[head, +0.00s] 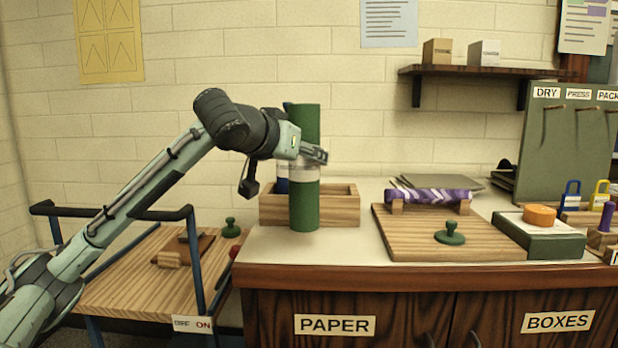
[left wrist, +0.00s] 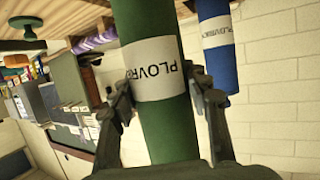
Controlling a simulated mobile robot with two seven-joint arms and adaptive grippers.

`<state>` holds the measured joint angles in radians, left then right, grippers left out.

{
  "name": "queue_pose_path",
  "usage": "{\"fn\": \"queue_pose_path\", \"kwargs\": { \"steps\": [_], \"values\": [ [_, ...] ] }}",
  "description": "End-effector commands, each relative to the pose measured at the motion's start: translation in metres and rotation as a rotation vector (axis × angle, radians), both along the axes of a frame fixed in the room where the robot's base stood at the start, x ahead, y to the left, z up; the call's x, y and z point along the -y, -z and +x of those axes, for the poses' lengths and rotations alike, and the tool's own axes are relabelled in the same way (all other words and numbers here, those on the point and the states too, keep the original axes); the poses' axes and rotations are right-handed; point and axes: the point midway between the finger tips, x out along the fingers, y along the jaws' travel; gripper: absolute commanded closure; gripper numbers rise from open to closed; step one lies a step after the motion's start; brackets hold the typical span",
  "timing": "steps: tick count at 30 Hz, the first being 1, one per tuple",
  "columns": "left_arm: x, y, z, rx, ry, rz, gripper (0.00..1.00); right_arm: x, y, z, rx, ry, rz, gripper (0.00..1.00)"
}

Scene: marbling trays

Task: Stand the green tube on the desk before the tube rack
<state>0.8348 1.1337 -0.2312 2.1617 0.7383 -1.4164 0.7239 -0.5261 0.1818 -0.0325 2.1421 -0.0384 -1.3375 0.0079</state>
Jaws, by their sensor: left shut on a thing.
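The green tube (head: 304,206) with a white label band is upright in the head view, in front of the wooden tube rack (head: 342,207) on the desk (head: 300,246). My left gripper (head: 312,153) is shut on the tube around its label. The tube also fills the middle of the left wrist view (left wrist: 147,25), between the two fingers (left wrist: 165,95). Its lower end is near the desk top; I cannot tell whether it touches. A blue tube (head: 282,185) stands in the rack, mostly hidden behind the green one; it shows in the left wrist view (left wrist: 218,50). My right gripper is not in view.
Right of the rack, a wooden board (head: 400,234) holds a green-knobbed stamp (head: 450,235), with a purple patterned roll (head: 428,195) behind. A green box (head: 540,236) with an orange disc stands further right. A blue-railed cart (head: 120,275) is at left.

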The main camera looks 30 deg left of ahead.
Motion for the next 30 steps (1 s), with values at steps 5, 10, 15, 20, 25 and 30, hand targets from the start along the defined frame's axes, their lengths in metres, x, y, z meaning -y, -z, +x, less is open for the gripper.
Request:
{"fn": "queue_pose_path", "kwargs": {
  "steps": [5, 10, 15, 20, 25, 30],
  "values": [
    [0.004, 0.010, 0.011, 0.001, -0.001, 0.000, 0.86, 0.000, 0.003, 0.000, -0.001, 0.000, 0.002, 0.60],
    [0.004, 0.037, 0.011, -0.003, -0.001, 0.003, 0.86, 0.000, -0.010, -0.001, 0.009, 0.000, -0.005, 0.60],
    [0.004, 0.047, 0.011, 0.002, -0.001, 0.002, 0.86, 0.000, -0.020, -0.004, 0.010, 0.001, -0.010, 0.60],
    [0.004, 0.046, 0.011, 0.003, 0.000, 0.000, 0.86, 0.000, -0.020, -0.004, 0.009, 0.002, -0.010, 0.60],
    [0.004, 0.049, 0.011, 0.002, 0.000, 0.000, 0.86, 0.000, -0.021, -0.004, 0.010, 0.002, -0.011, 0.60],
    [0.004, 0.050, 0.011, 0.001, 0.000, 0.000, 0.41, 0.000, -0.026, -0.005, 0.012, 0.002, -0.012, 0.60]
  ]
}}
